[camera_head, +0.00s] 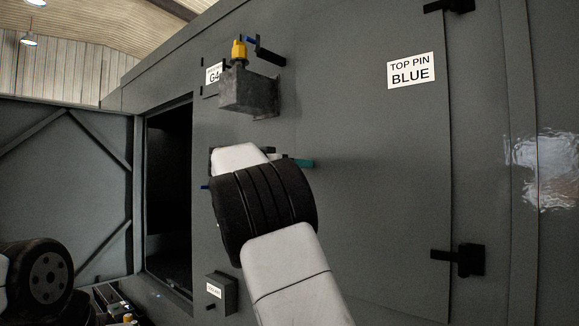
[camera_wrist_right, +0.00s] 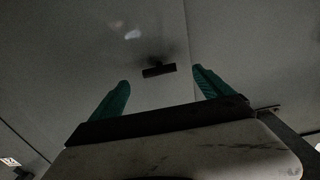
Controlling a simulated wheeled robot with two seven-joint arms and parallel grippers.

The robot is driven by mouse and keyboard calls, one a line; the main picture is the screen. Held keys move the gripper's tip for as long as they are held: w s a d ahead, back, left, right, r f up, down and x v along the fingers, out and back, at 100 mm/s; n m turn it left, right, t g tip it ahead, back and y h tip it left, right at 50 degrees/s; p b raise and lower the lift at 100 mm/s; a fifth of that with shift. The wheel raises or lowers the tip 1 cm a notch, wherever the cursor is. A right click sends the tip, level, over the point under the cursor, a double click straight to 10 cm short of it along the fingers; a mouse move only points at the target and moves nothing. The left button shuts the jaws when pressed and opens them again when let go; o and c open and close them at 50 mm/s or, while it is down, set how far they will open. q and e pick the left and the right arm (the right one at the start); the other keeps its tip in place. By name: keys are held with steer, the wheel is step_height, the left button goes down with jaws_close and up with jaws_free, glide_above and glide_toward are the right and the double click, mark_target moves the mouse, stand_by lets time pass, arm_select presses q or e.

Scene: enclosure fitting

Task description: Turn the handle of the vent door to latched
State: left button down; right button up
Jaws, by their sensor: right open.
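In the right wrist view a short black bar handle (camera_wrist_right: 159,70) stands out from a grey panel, nearly level in the picture. My right gripper (camera_wrist_right: 160,90) is open, with one teal finger on each side of the handle and clear space between. In the head view my right arm reaches up to the panel and hides most of this gripper (camera_head: 301,163); a teal fingertip shows. The handle there is hidden or too small to tell. A large grey door panel (camera_head: 370,190) bears a "TOP PIN BLUE" label (camera_head: 411,70). My left gripper is out of view.
A grey bracket (camera_head: 249,92) with a yellow part (camera_head: 239,51) and a black bar (camera_head: 268,56) juts out above my right gripper. A small labelled box (camera_head: 222,291) sits below. A dark opening (camera_head: 168,190) is at left; black fittings (camera_head: 459,259) line the right.

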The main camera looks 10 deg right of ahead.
steer(key=x, duration=0.6)
steer(key=c, duration=1.4)
steer(key=shift+o, duration=0.2)
